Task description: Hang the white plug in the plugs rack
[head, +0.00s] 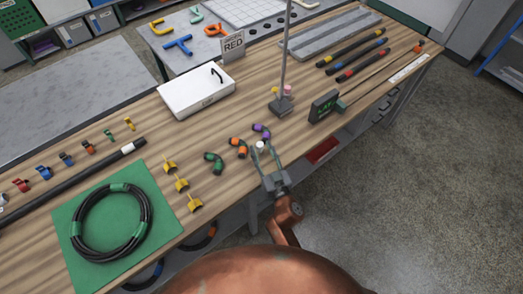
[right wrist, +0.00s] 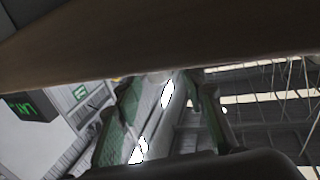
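A small white plug (head: 260,146) stands on the wooden bench near its front edge, beside the purple-ended hose clip. My right gripper (head: 265,150) reaches in from the front edge, with its two fingers spread around or just in front of the plug. I cannot tell whether they touch it. In the right wrist view the fingers (right wrist: 165,110) stand well apart, and I cannot make out the plug between them. A stand with a tall pole (head: 283,104) has a pink plug (head: 287,90) and a yellow plug (head: 275,91) by its base; it may be the plugs rack. My left gripper is out of view.
Green, orange and purple curved pieces (head: 238,145) lie close left of my right gripper. A dark sign block (head: 323,105) stands to the right. A white box (head: 197,92) and a coiled hose on a green mat (head: 68,245) are farther left.

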